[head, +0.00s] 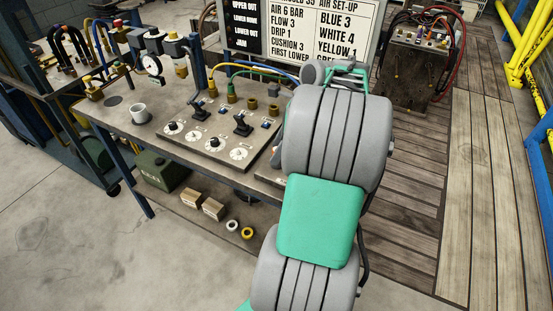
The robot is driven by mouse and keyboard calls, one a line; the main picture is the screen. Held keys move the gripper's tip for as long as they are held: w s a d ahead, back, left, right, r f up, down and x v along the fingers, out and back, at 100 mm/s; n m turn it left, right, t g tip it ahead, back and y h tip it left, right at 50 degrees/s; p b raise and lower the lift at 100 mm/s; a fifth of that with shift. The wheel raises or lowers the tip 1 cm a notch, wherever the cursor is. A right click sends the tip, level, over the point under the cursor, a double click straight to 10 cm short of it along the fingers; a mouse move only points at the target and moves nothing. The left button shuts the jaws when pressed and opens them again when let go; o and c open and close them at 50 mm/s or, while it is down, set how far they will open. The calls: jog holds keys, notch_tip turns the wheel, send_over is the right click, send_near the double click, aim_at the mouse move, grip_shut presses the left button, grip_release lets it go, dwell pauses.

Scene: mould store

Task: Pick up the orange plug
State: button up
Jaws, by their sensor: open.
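A small orange patch (276,151) shows at the right end of the bench, right against the left edge of my arm. It is mostly covered, and I cannot tell whether it is the orange plug. No other orange plug shows clearly. My grey and green arm reaches up over the bench's right end and hides what lies behind it. A control panel (190,146) with knobs, levers and brass sockets (251,104) lies on the workbench (112,118), left of the arm.
Yellow, green and blue hoses run from the panel towards the back right. A settings board (300,30) rises behind. Floor is clear at front left.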

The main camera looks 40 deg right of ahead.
jog(key=shift+c, duration=0.5)
grip_shut()
